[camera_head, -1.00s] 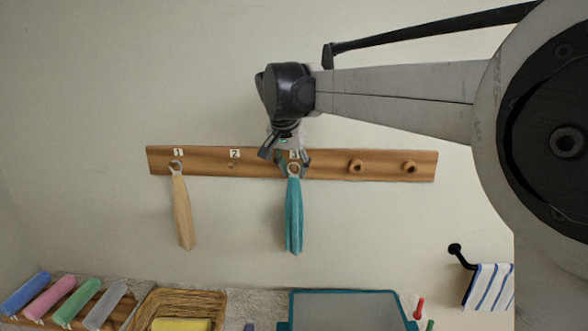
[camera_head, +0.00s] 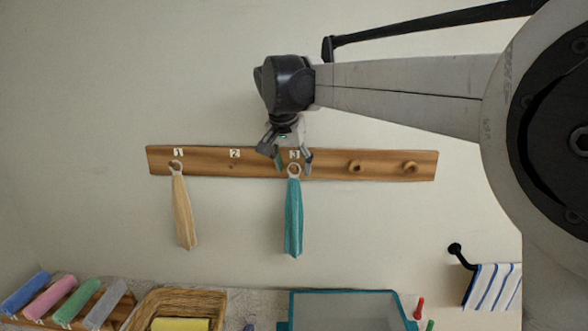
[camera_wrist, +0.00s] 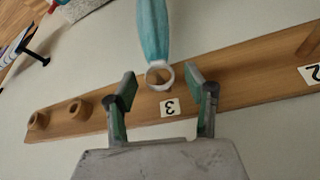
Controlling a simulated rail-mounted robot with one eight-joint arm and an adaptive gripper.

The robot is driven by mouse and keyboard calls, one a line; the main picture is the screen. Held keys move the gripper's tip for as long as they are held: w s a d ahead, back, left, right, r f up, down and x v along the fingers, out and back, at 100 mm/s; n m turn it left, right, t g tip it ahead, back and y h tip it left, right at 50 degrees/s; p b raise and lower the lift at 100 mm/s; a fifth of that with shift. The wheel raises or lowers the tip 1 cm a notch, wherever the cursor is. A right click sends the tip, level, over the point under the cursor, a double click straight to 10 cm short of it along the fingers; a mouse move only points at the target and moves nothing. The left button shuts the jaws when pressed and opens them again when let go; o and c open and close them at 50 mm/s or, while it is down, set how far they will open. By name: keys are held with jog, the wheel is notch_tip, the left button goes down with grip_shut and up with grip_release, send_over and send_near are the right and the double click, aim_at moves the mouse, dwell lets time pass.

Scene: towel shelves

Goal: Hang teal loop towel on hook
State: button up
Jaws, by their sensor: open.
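The teal towel (camera_head: 293,218) hangs straight down below label 3 on the wooden hook board (camera_head: 330,166), with its pale loop (camera_head: 294,171) at the third hook position. The hook itself is hidden or too small to make out behind the loop. In the wrist view the towel (camera_wrist: 153,35) and its loop (camera_wrist: 159,76) lie just beyond my fingertips. My gripper (camera_head: 292,163) is open just above the loop, its fingers on either side and apart from it. In the wrist view my gripper (camera_wrist: 164,92) is open and empty.
A beige towel (camera_head: 183,212) hangs under label 1. Two bare pegs (camera_head: 355,166) are on the board's right. Below stand rolled towels (camera_head: 77,301), a wicker basket (camera_head: 180,303) and a teal-rimmed bin (camera_head: 345,293). A striped towel (camera_head: 490,286) hangs at lower right.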

jog(key=v, duration=1)
jog(key=s+d+f+b, duration=0.2)
jog(key=s+d+f, duration=0.2)
jog(key=s+d, duration=0.35)
jog(key=s+d+f+n+b, duration=0.1)
jog(key=s+d+f, duration=0.4)
jog(key=s+f, duration=0.3)
jog(key=s+d+f+n+t+y+b, duration=0.1)
jog(key=s+d+f+b, duration=0.1)
jog(key=s+d+f, duration=0.3)
jog(key=s+d+f+n+t+b, duration=0.1)
jog(key=s+d+f, duration=0.4)
jog(key=s+f, duration=0.7)
notch_tip(320, 180, down, 3)
jog(key=shift+r+n+y+b, duration=0.15)
jog(key=shift+n+y+b, duration=0.15)
jog(key=shift+b, duration=0.25)
